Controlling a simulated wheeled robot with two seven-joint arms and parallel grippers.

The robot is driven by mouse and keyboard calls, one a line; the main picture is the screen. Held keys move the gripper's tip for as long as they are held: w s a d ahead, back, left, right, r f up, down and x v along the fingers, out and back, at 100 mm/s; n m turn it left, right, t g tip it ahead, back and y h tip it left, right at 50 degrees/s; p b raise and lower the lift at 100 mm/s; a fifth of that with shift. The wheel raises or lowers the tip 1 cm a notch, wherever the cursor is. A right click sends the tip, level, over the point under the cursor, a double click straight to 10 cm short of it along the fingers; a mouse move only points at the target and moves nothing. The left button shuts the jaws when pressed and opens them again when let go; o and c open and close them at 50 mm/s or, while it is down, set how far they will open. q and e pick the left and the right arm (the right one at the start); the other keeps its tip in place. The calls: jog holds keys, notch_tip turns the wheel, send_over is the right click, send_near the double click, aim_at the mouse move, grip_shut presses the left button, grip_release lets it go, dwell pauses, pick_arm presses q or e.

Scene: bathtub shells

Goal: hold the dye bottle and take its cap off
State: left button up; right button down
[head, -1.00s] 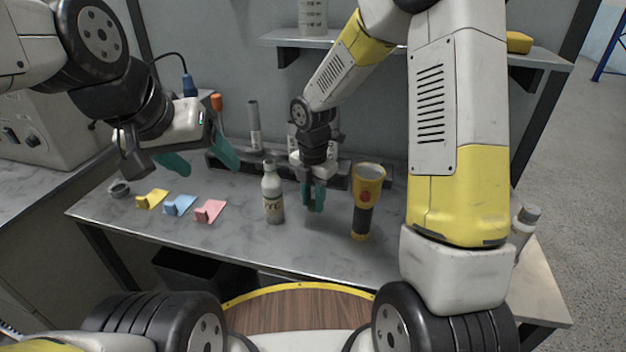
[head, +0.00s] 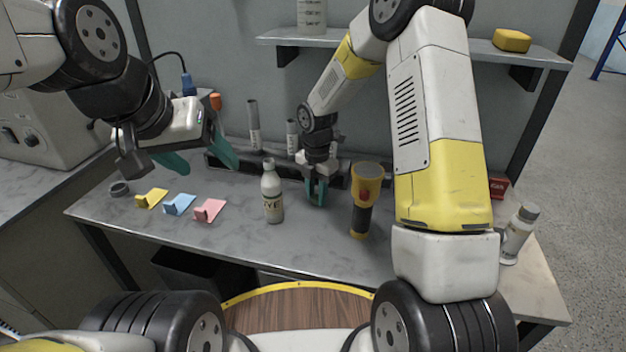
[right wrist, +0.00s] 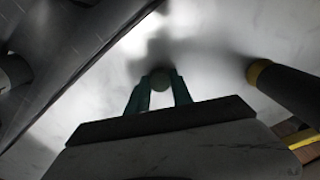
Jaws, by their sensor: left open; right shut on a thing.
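The dye bottle (head: 272,203), white with a dark-lettered label, stands upright on the grey table in the head view. My right gripper (head: 317,192) is just right of it, pointing down and apart from it. The bottle's narrow top looks pale, too small to make out in detail. My left gripper (head: 205,158) is open and empty, above the table left of the bottle.
A yellow-and-black flashlight (head: 362,205) stands right of my right gripper. Yellow (head: 150,198), blue (head: 179,204) and pink (head: 209,210) pieces lie left of the bottle. A dark rack (head: 233,163) is behind. The table front is clear.

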jog(key=c, duration=1.1)
grip_release()
jog(key=shift+f, duration=0.15)
notch_tip(320, 180, up, 12)
notch_tip(320, 180, up, 8)
jog(key=f+m+t, duration=0.1)
jog(key=m, duration=0.5)
send_over(316, 197)
jog(key=s+d, duration=0.3)
jog(key=s, duration=0.2)
jog(key=s+d+r+m+t, duration=0.1)
jog(key=s+d+r+m, duration=0.1)
jog(key=s+m, duration=0.4)
jog(key=s+d+r+m+t+y, duration=0.1)
jog(key=s+r+m+t, duration=0.1)
jog(key=s+r+m, duration=0.2)
jog(key=s+d+r+m+t+y, duration=0.1)
jog(key=s+d+r+m+t, duration=0.1)
jog(key=s+m, duration=0.7)
jog(key=shift+d+r+m, duration=0.3)
jog(key=shift+r+m, duration=0.35)
jog(key=shift+m, duration=0.45)
